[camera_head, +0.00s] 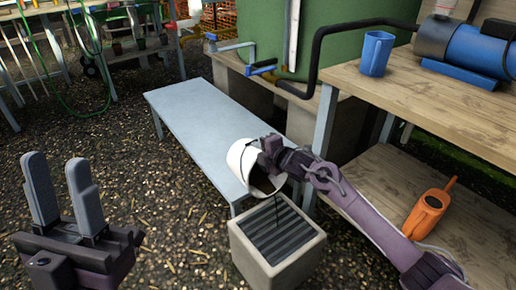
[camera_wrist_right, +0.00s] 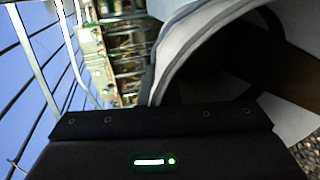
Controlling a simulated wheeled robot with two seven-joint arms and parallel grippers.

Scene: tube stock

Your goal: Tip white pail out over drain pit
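The white pail (camera_head: 243,160) is tilted on its side above the drain pit, its dark open mouth facing down toward the grate. The drain pit (camera_head: 251,252) is a pale square block with a dark slatted grate on top. A thin dark strand, perhaps the pail's handle, hangs below the mouth. My right gripper (camera_head: 269,153) is at the pail's rim and appears shut on it; its fingertips are hidden. The pail's rim and dark inside fill the upper right of the right wrist view (camera_wrist_right: 205,25). My left gripper (camera_head: 62,190) is open and empty, apart at the lower left.
A grey bench (camera_head: 192,110) stands behind the pit with a bare top. A wooden workbench (camera_head: 440,95) on the right holds a blue jug (camera_head: 375,54) and a blue pump (camera_head: 462,45). Wood-chip ground is clear at left.

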